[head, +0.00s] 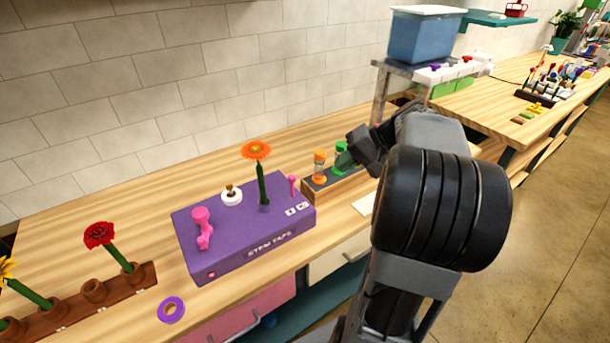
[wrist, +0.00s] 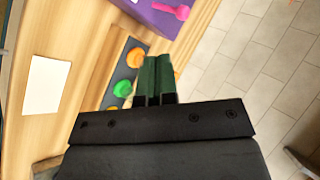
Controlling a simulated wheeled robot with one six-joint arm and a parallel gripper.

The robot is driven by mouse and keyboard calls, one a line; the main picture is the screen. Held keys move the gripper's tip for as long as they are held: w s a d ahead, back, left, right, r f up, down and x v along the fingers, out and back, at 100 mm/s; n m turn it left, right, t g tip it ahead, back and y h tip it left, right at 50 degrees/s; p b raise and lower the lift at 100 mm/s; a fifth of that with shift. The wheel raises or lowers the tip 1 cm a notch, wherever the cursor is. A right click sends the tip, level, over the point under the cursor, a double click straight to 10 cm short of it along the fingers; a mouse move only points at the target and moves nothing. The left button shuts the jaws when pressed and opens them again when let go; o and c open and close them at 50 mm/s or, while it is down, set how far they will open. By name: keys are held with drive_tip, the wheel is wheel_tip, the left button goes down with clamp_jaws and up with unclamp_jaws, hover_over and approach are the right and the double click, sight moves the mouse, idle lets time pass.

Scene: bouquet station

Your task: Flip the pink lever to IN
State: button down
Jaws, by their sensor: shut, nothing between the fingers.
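The purple STEM TAPS box (head: 235,245) stands on the wooden counter, left of my arm. A large pink lever-like piece (head: 202,228) is on its left part, and a smaller pink lever (head: 292,186) stands near upright at its right end, behind two small white labels (head: 297,209) too small to read. My gripper (head: 345,160) is shut and empty, with green fingertips, above the hourglass tray, right of the box and apart from it. The wrist view shows the closed fingertips (wrist: 157,62), a corner of the purple box (wrist: 150,14) and a pink part (wrist: 172,10).
A tray (head: 318,190) holds orange (head: 320,166) and green (head: 341,150) hourglass-like timers under my gripper. An orange flower (head: 257,150) rises from the box. A brown flower rack (head: 110,295) and a purple ring (head: 171,309) lie left. A white card (wrist: 47,85) lies on the counter.

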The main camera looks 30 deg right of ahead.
approach(292, 187)
wheel_tip(292, 187, down, 2)
drive_tip(key=shift+w+a+f+p, duration=0.15)
drive_tip(key=shift+w+a+p, duration=0.25)
drive_tip(key=shift+w+a, duration=0.3)
drive_tip(key=shift+w+a+f+p, duration=0.2)
drive_tip(key=shift+w+a+p, duration=0.15)
drive_tip(key=shift+w+a, duration=0.35)
drive_tip(key=shift+s+a, duration=0.15)
drive_tip(key=shift+a, duration=0.05)
